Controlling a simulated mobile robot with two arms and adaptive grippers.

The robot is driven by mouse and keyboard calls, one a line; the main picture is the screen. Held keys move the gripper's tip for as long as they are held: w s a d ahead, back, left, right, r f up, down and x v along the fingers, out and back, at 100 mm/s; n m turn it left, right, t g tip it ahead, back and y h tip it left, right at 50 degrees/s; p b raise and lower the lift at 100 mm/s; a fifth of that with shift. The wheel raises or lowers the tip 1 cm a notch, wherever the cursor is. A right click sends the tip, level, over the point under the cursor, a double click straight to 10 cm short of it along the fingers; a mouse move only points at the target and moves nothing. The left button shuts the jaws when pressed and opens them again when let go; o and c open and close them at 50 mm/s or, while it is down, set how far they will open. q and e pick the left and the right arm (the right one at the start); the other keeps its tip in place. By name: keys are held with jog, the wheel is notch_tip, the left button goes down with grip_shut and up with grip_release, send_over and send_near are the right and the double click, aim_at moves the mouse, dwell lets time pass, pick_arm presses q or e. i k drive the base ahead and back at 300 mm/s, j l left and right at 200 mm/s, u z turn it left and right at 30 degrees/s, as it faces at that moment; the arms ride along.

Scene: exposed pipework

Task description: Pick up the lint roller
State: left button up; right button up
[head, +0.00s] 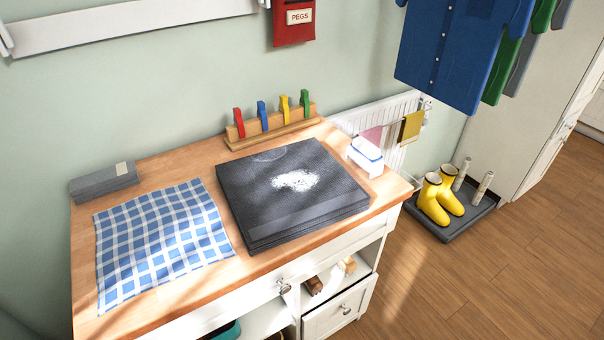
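I cannot pick out a lint roller for certain. A white item with a blue band (366,154) stands at the right back corner of the wooden worktop (172,165); its exact kind is unclear. A brown object (314,285) and a cream one (347,266) lie on the open shelf under the worktop, partly hidden and too small to name. A folded dark cloth (250,190) with a patch of white fluff (296,180) lies on the worktop, left of the white and blue item. Neither of my grippers is in view.
A blue checked cloth (160,240), a grey box (104,183) and a wooden rack (270,128) with coloured pegs are also on the worktop. Yellow boots (440,197) stand on a dark floor tray (448,232) at right. A blue shirt (452,50) hangs above. The wooden floor at lower right is clear.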

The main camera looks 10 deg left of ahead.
aim_at(362, 152)
jog(key=j+z, duration=0.2)
jog(key=z, duration=0.25)
jog(key=j+z, duration=0.25)
jog(key=z, duration=0.2)
jog(key=j+z, duration=0.25)
jog(key=z, duration=0.2)
